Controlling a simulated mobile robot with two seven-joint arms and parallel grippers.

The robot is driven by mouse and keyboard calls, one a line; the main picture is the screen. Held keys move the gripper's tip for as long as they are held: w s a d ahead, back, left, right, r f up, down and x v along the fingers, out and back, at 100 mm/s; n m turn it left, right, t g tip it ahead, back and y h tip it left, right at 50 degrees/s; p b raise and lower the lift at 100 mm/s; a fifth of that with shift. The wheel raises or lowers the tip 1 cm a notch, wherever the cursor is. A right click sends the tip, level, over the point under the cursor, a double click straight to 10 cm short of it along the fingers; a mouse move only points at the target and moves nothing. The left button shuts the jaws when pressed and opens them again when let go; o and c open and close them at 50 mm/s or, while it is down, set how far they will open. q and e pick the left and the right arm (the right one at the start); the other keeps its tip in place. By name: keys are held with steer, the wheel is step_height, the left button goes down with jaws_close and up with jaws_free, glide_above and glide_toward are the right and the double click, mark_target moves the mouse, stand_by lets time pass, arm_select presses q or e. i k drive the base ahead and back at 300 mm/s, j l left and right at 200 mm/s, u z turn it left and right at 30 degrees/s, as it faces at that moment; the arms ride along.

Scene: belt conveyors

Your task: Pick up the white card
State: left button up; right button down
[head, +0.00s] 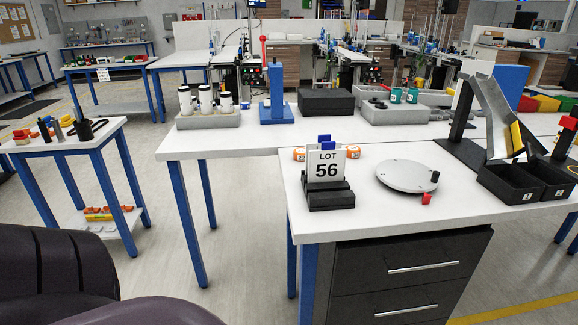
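The white card (327,166) reads "LOT 56" in black. It stands nearly upright in a black slotted holder (331,196) at the front left of the near white worktop (374,220). Its lower edge sits in the holder's slot. Its face is turned toward me and nothing covers it. Neither of my grippers is in view.
Orange blocks (352,152) and blue pieces (324,139) are close behind the card. A round grey plate (406,175) and a red block (427,198) lie to its right. Black bins (510,185) stand below a metal chute (492,112).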

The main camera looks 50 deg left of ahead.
mark_target(328, 164)
steer(key=u, duration=1.3)
